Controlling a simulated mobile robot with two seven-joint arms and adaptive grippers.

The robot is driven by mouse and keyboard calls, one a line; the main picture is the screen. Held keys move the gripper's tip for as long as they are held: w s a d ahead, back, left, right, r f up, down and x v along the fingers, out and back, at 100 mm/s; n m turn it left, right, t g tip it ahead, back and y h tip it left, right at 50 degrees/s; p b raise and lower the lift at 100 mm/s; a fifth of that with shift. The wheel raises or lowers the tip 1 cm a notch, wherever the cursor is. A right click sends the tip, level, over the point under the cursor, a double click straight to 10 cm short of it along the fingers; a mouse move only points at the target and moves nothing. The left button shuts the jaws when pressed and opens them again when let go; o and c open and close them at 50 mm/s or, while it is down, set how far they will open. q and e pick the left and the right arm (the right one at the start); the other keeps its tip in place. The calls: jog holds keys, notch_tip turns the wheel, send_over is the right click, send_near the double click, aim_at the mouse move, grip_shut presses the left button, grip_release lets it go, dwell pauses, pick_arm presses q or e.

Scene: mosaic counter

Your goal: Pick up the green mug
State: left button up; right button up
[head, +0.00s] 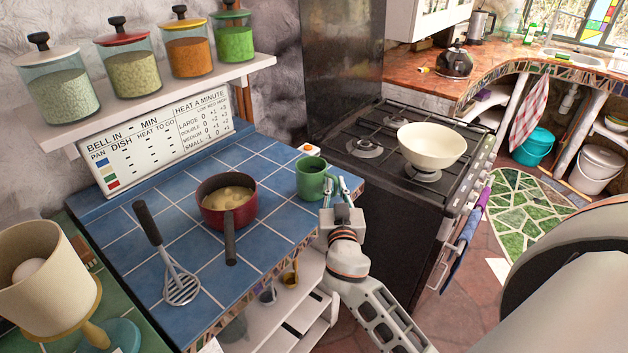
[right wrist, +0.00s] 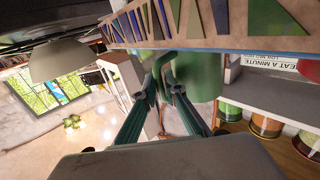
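The green mug (head: 311,180) stands upright near the right edge of the blue tiled counter (head: 270,178). Its handle side faces my right gripper (head: 338,189). In the right wrist view the mug (right wrist: 200,68) is just beyond and slightly right of the fingertips of my right gripper (right wrist: 161,78). A gap shows between the two fingers, which appear open around or beside the mug's handle. Whether they touch the handle I cannot tell. My left gripper is not in view.
A red saucepan (head: 226,212) with its handle toward the front edge stands left of the mug. A stove with a cream bowl (head: 432,146) is on the right, across a gap. A jar shelf (head: 160,102) hangs behind.

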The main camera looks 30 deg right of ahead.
grip_shut()
jog(key=shift+r, duration=0.1)
jog(key=shift+r, duration=0.55)
notch_tip(320, 180, up, 7)
jog(key=shift+p, duration=0.8)
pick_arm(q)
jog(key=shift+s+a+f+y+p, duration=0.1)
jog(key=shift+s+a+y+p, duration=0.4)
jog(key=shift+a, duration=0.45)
pick_arm(e)
notch_tip(320, 180, up, 12)
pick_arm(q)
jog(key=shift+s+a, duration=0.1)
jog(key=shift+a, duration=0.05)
pick_arm(e)
jog(key=shift+f, duration=0.1)
